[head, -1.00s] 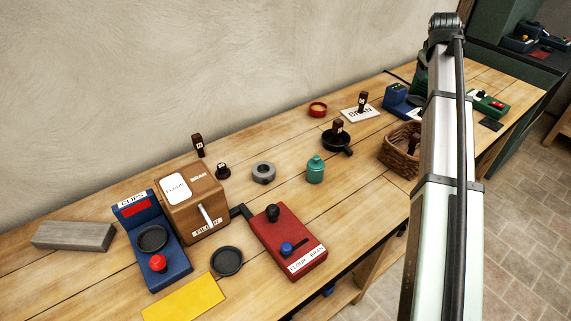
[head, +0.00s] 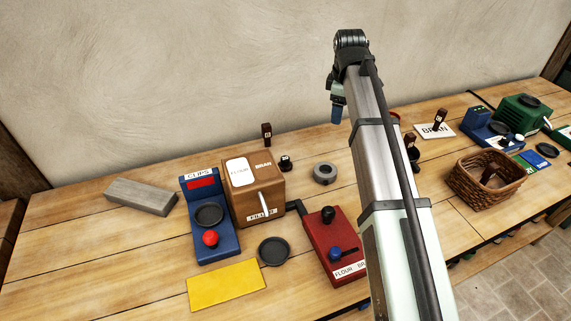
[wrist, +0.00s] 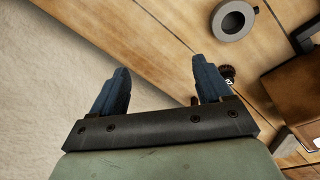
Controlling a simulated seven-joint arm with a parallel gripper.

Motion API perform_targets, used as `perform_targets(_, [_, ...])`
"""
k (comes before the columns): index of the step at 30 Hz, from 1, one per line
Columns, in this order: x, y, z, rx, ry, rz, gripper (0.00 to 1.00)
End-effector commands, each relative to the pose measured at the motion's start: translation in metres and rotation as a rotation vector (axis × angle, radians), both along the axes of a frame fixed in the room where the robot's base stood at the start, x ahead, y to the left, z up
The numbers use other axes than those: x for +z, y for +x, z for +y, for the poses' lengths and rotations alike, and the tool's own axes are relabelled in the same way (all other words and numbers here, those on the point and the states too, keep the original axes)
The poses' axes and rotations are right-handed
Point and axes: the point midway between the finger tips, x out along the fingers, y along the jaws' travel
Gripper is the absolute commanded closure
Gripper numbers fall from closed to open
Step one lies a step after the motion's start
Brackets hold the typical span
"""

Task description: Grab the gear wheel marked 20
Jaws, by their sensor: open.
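I cannot read a 20 on any piece. A small dark piece with a white label (head: 286,163) stands on the bench right of the brown box; in the wrist view (wrist: 228,74) its edge looks toothed, partly behind the right finger. A grey ring with a dark centre (head: 325,173) lies right of it and shows at the wrist view's top right (wrist: 233,20). I cannot tell whether either is the gear wheel. My gripper (wrist: 160,72), its blue finger visible in the head view (head: 336,112), is open and empty, above the back of the bench near the wall.
The brown box (head: 244,205), a blue scale (head: 217,245) and a red device (head: 322,228) stand close by. A dark brown labelled peg (head: 266,133) stands by the wall. A wicker basket (head: 485,185) is at right. The bench's back left is mostly clear except a grey block (head: 141,196).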

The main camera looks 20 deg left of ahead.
Motion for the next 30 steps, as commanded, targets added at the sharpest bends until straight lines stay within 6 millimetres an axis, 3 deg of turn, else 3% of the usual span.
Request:
perform_targets(1, [-0.003, -0.019, 0.022, 0.063, -0.01, 0.024, 0.22])
perform_targets(6, [-0.011, -0.073, 0.075, 0.245, -0.043, 0.093, 0.22])
perform_targets(12, [-0.016, -0.115, 0.11, 0.382, -0.069, 0.145, 0.22])
perform_targets(20, [-0.031, -0.128, 0.118, 0.423, -0.077, 0.162, 0.22])
perform_targets(30, [-0.084, -0.127, 0.118, 0.421, -0.075, 0.161, 0.22])
